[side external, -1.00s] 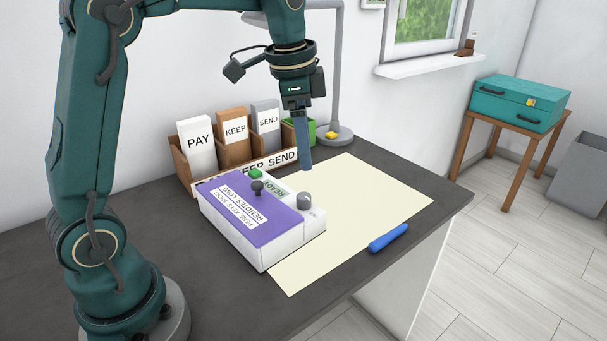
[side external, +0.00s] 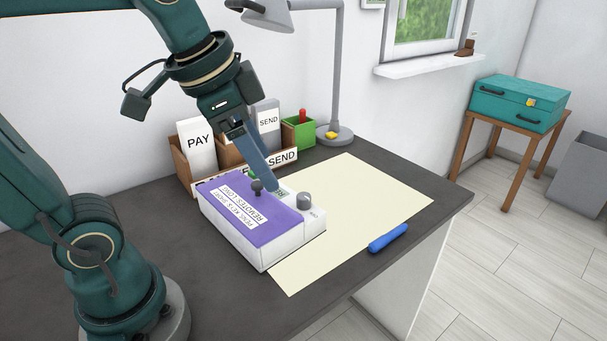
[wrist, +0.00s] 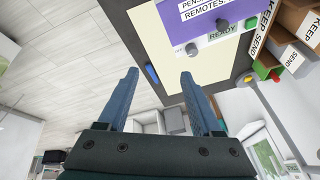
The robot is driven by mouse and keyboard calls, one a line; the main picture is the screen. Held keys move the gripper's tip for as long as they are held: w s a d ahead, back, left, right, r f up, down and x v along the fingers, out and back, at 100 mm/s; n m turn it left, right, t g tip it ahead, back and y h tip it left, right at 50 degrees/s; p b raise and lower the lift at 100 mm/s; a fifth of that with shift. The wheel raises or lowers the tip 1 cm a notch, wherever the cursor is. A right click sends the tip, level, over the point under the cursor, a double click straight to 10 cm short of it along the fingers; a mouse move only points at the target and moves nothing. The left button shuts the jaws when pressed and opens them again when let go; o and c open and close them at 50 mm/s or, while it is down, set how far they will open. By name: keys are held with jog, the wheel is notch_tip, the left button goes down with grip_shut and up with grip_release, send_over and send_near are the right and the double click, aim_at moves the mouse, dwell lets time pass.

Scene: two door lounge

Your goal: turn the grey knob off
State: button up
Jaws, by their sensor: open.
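The grey knob (side external: 304,200) stands on the white strip at the right end of a white box with a purple top (side external: 236,214). The knob also shows small in the wrist view (wrist: 191,49), above and right of my fingertips. My gripper (side external: 272,186) points down at a slant, and its tips overlap the READY label just left of the knob in the side view. In the wrist view the two fingers (wrist: 160,73) are apart with nothing between them. The knob's pointer direction is too small to read.
A dark knob (side external: 257,187) also sits on the box. A labelled sorter (side external: 184,170), green cup (side external: 298,132) and lamp (side external: 336,60) stand behind. A blue marker (side external: 388,238) lies by a cream mat (side external: 372,205), whose right part is clear.

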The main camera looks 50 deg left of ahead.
jog(key=s+d+f+n, duration=0.1)
jog(key=s+f+n, duration=0.3)
jog(key=s+f, duration=0.2)
jog(key=shift+w+d+r+n+t+h, duration=0.9)
jog(key=shift+w+d+r+n+h, duration=0.2)
jog(key=shift+w+d+r+n, duration=0.4)
jog(key=shift+s+d+f, duration=0.1)
jog(key=shift+f, duration=0.05)
jog(key=shift+s+a+f+m+g+y, duration=0.25)
jog(key=shift+s+a+f+m+y, duration=0.3)
jog(key=shift+a, duration=0.25)
jog(key=shift+s+a+f+m+g+y, duration=0.25)
jog(key=shift+s+a+f+m+y, duration=0.25)
jog(key=shift+a, duration=0.25)
